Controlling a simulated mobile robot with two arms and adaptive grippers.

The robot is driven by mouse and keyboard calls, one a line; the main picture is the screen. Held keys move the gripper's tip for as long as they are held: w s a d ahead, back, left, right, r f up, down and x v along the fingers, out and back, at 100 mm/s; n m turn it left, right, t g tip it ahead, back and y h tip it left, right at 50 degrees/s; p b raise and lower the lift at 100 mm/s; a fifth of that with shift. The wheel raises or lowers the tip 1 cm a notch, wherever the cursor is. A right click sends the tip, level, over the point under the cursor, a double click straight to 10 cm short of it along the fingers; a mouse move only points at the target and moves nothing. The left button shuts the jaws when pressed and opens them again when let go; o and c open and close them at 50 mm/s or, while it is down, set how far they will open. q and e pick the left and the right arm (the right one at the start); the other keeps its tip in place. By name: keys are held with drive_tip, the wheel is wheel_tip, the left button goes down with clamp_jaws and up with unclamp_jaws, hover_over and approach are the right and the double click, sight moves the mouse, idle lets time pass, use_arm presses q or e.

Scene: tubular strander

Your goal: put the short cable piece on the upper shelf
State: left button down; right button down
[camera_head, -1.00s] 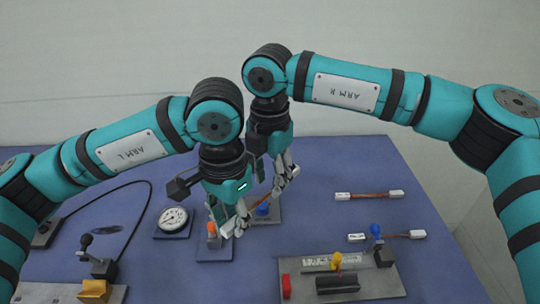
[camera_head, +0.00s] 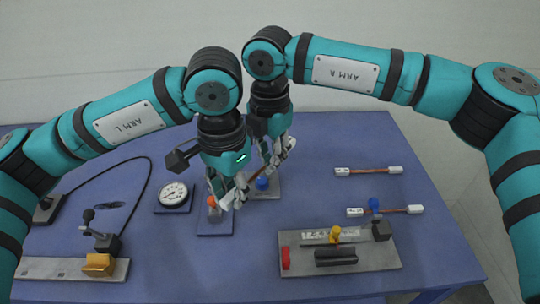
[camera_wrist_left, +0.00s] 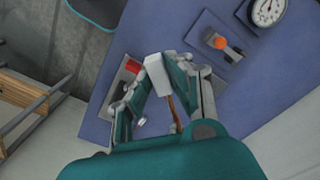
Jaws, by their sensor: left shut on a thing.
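My left gripper (camera_head: 232,194) is shut on the white end of a cable piece (camera_head: 259,166) above the blue table. That white end (camera_wrist_left: 157,73) shows between the fingertips of the left gripper (camera_wrist_left: 158,84) in the left wrist view, with a reddish-brown rod running from it. My right gripper (camera_head: 280,152) is close to the piece's other white end; its finger closure is unclear. Two similar cable pieces lie at the table's right, one farther back (camera_head: 370,171) and one nearer (camera_head: 398,210). A wooden frame with boards (camera_wrist_left: 22,88), possibly the shelf, stands at the left wrist view's left edge.
A round gauge (camera_head: 173,196) and a plate with an orange knob (camera_head: 215,222) are left of and below the grippers. A fixture plate (camera_head: 380,262) with red, yellow and black parts lies in front. A lever fixture (camera_head: 60,268) is at the left.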

use_arm(q)
drive_tip(key=c, duration=1.1)
unclamp_jaws()
drive_tip(key=shift+s, duration=0.1)
